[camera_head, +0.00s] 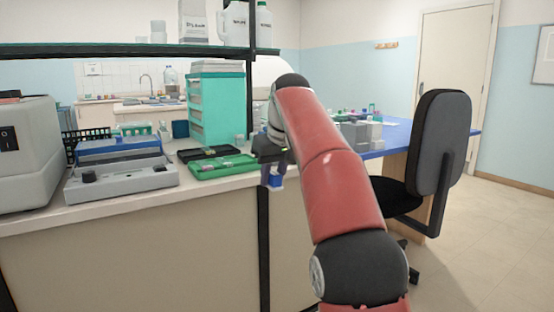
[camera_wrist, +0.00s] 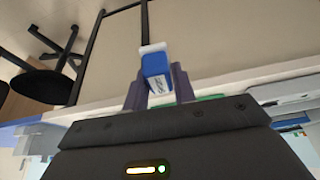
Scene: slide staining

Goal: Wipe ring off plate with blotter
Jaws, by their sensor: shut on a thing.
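My gripper (camera_head: 271,172) is at the bench's front edge, just right of the green tray. In the wrist view its two fingers (camera_wrist: 157,88) are shut on a blue block with a white end, which I take to be the blotter (camera_wrist: 155,66). The blotter also shows as a small blue and white piece below the gripper in the head view (camera_head: 277,183). The white end points away from the palm and touches nothing that I can see. I cannot make out the plate or a ring on it in either view.
A green tray (camera_head: 236,171) with small items lies on the bench, with a black tray (camera_head: 193,154) behind it. A grey-blue device (camera_head: 122,183) stands to the left. A teal drawer unit (camera_head: 217,112) stands behind. A black shelf post (camera_head: 250,95) rises near my arm. A chair (camera_head: 441,140) stands right.

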